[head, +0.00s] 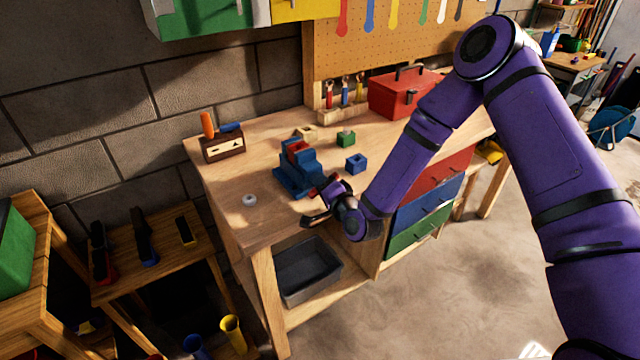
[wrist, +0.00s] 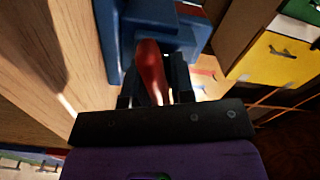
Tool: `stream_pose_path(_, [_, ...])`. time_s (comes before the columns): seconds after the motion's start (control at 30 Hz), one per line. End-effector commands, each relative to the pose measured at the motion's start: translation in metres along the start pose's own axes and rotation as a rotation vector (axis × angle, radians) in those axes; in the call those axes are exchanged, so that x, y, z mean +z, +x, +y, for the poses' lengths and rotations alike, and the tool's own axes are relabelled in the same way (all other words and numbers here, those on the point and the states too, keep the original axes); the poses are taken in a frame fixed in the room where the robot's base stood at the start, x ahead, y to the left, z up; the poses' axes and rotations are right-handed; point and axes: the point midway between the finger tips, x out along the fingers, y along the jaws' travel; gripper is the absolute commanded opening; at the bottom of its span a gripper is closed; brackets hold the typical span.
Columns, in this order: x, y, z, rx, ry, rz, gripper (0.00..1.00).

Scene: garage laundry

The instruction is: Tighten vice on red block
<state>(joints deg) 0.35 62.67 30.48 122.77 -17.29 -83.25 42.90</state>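The blue vice (head: 292,178) stands near the front edge of the wooden workbench. The red block (head: 297,148) sits between its jaws at the top; I cannot tell how tightly. My gripper (head: 324,196) is at the front of the vice, over the bench edge. In the wrist view the red vice handle (wrist: 151,72) lies between the two dark fingers of my gripper (wrist: 154,88), with the blue vice body (wrist: 160,28) just beyond. Whether the fingers press on the handle is not clear. The wrist view hides most of the red block.
On the workbench (head: 245,180) are a blue block (head: 356,162), a green block (head: 345,138), a white round piece (head: 249,200), a wooden box (head: 222,147) and a red toolbox (head: 400,95). A dark bin (head: 308,270) sits on the shelf below. Coloured drawers (head: 425,205) are at the right.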

Motion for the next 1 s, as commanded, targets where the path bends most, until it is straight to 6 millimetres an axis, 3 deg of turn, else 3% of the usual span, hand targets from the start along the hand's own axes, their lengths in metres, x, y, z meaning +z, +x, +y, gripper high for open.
stream_pose_path(0.07, [0.0000, -0.0001, -0.0001, 0.000, 0.000, 0.000, 0.00])
stream_pose_path(0.63, [0.0003, -0.0002, 0.0000, 0.002, 0.107, -0.002, 0.00])
stream_pose_path(0.67, [0.0003, -0.0003, 0.0000, 0.002, 0.107, -0.002, 0.26])
stream_pose_path(0.73, [0.0003, -0.0003, 0.0000, 0.002, 0.107, -0.001, 0.40])
stream_pose_path(1.0, [0.0001, -0.0006, 0.0000, 0.001, 0.106, -0.001, 0.40])
